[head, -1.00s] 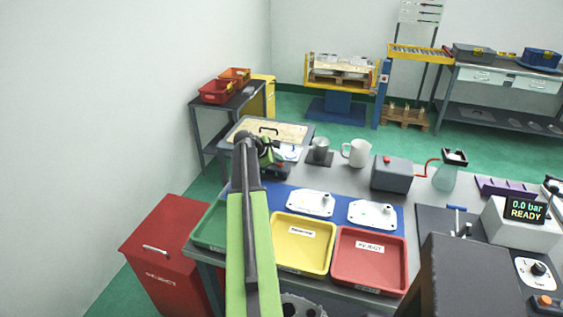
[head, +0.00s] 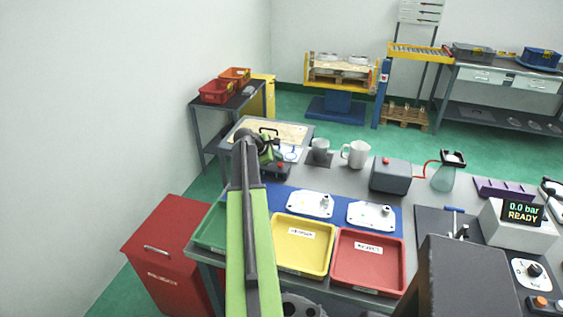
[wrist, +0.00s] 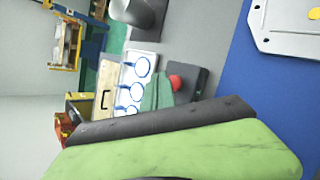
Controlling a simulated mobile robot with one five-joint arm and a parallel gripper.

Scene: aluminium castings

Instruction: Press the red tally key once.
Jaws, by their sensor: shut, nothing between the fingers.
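The red tally key (head: 280,165) is a small red button on a low dark box (head: 268,173), behind the blue mat. The key also shows in the wrist view (wrist: 176,82), on the dark box (wrist: 199,84). My gripper (head: 277,157) is shut and empty, just above and behind the key in the head view. My arm covers part of the box.
A grey box with a red top knob (head: 391,174) stands to the right. A white sheet with blue rings (head: 290,153) lies behind the key. Castings lie on the blue mat (head: 337,214), behind yellow and red trays (head: 369,260).

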